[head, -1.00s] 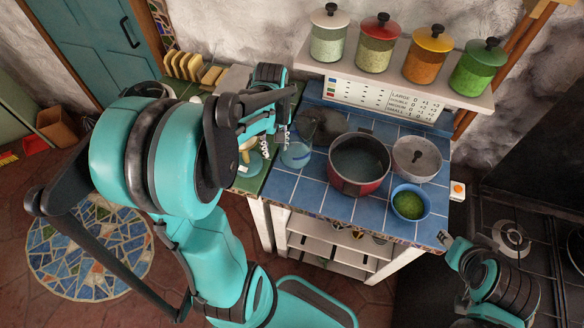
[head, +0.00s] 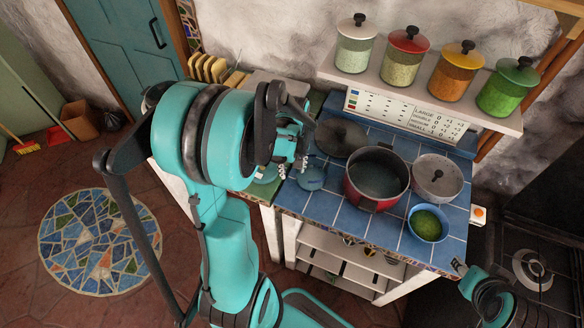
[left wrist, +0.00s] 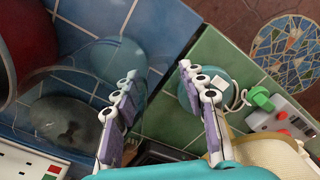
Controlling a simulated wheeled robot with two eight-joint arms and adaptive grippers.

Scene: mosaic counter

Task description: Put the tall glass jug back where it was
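The tall glass jug (head: 312,177) is clear with a bluish tint and stands on the blue tiles near the seam with the green tiles. In the left wrist view the jug (left wrist: 112,62) is left of my fingers, its outline faint. My left gripper (head: 291,160) is close beside the jug, partly covered by its own arm. I cannot tell whether one finger touches the glass. My right gripper (head: 461,267) is at the lower right, too small to read.
A red pot (head: 376,180), a grey lidded pot (head: 438,177) and a blue bowl (head: 428,223) stand right of the jug. A dark lid (head: 341,138) lies behind it. A teal round object (left wrist: 220,90) with a white cord is on the green tiles, near the right finger.

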